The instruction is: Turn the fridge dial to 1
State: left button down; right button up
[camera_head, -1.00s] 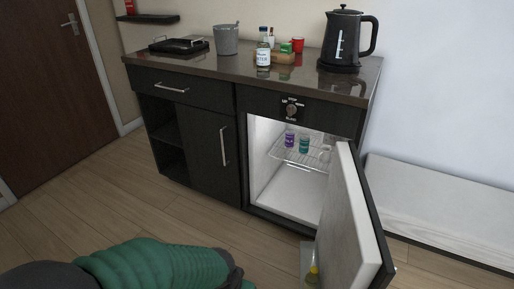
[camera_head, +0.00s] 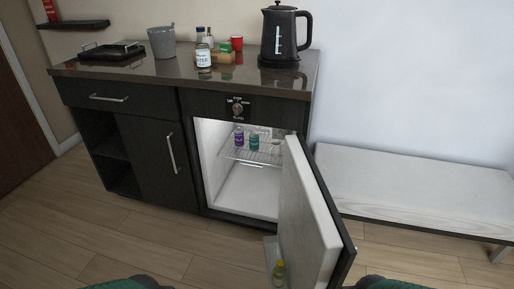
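The fridge dial (camera_head: 238,109) is a small round knob on a black panel with light markings, on the cabinet front just above the open fridge. The markings are too small to read. The fridge (camera_head: 246,188) is white inside, and its door (camera_head: 312,215) stands open toward me on the right. Both of my green arms show only as small parts at the bottom edge, well below and apart from the dial. Neither gripper's fingers are in view.
A purple can (camera_head: 239,137) and a teal can (camera_head: 254,140) stand on the wire shelf. The counter holds a kettle (camera_head: 284,38), water bottle (camera_head: 203,52), bucket (camera_head: 161,42) and tray (camera_head: 110,53). A low bench (camera_head: 415,185) stands right.

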aim_at(281, 133)
jog(key=i+j+u, duration=0.15)
jog(key=j+u, duration=0.2)
jog(key=i+j+u, duration=0.15)
jog(key=j+u, duration=0.2)
jog(key=i+j+u, duration=0.2)
jog(key=u, duration=0.15)
jog(key=i+j+u, duration=0.2)
jog(key=i, duration=0.2)
jog(key=i+j+u, duration=0.15)
jog(key=i, duration=0.25)
jog(key=i+z, duration=0.15)
jog(key=z, duration=0.25)
jog(key=i+z, duration=0.1)
jog(key=z, duration=0.3)
jog(key=i+j+z, duration=0.1)
jog(key=z, duration=0.3)
jog(key=i+j+z, duration=0.1)
jog(key=z, duration=0.25)
jog(key=i, duration=0.05)
